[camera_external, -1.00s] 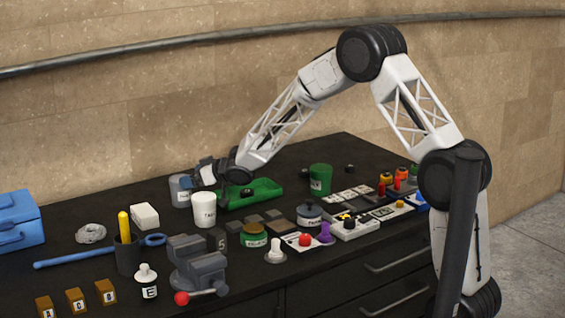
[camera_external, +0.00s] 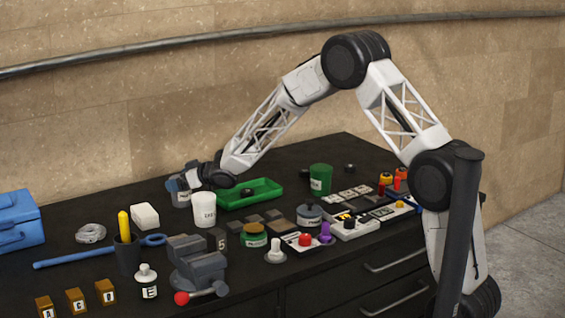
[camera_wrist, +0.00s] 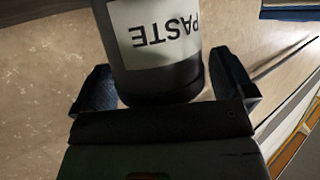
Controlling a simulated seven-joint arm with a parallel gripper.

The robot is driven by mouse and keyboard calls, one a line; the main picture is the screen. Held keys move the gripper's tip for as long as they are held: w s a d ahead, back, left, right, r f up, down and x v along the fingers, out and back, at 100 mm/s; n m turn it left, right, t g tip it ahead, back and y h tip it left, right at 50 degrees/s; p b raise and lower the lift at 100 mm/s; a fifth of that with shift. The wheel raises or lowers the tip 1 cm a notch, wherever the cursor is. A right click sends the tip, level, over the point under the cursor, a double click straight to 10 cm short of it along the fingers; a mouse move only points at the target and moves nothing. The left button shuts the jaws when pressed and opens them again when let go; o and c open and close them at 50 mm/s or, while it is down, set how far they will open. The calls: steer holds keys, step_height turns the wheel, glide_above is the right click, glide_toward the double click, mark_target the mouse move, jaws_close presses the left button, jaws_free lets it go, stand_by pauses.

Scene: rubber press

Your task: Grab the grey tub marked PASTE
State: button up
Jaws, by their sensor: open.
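The grey tub (camera_external: 182,198) stands upright at the back of the black bench, partly hidden by my gripper. In the wrist view the tub (camera_wrist: 160,75) shows a white label reading PASTE, upside down. My gripper (camera_wrist: 165,84) is open, with one finger on each side of the tub and a visible gap to each side. The tub lies between the fingers, not clamped. In the external view my gripper (camera_external: 183,180) is at the tub's upper part.
A white labelled cup (camera_external: 204,211) stands close in front of the tub. A green tray (camera_external: 262,192) lies just to the right, near my wrist. A white block (camera_external: 145,216) is to the left. The wall is behind.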

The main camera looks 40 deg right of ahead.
steer(key=shift+c, duration=0.3)
steer(key=c, duration=1)
steer(key=shift+r, duration=0.15)
steer(key=shift+r, duration=4.9)
